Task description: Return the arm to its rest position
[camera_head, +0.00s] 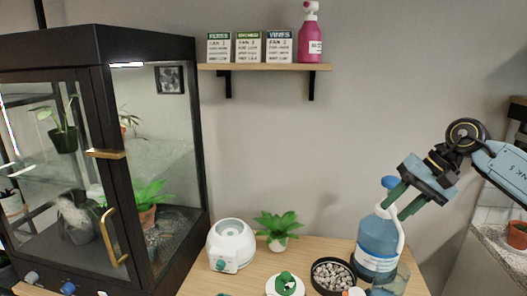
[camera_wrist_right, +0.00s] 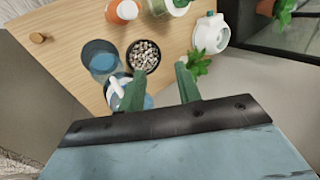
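My right gripper (camera_head: 396,207) is raised at the right of the camera_head view, its arm coming in from the right edge. In the right wrist view its two green fingers (camera_wrist_right: 158,70) are spread apart with nothing between them. In the camera_head view the fingers overlap the upper part of a blue bottle (camera_head: 376,240) with a blue cap and a white spout. The bottle shows partly behind one finger in the right wrist view; I cannot tell the exact distance. My left gripper is in neither view.
The wooden table (camera_head: 320,250) holds a white humidifier-like device (camera_head: 231,243), a small potted plant (camera_head: 277,226), a black bowl of pebbles (camera_head: 333,275) and a translucent cup (camera_wrist_right: 100,60). A black glass cabinet (camera_head: 165,130) stands left. A wall shelf (camera_head: 265,67) holds seed packets and a pink bottle.

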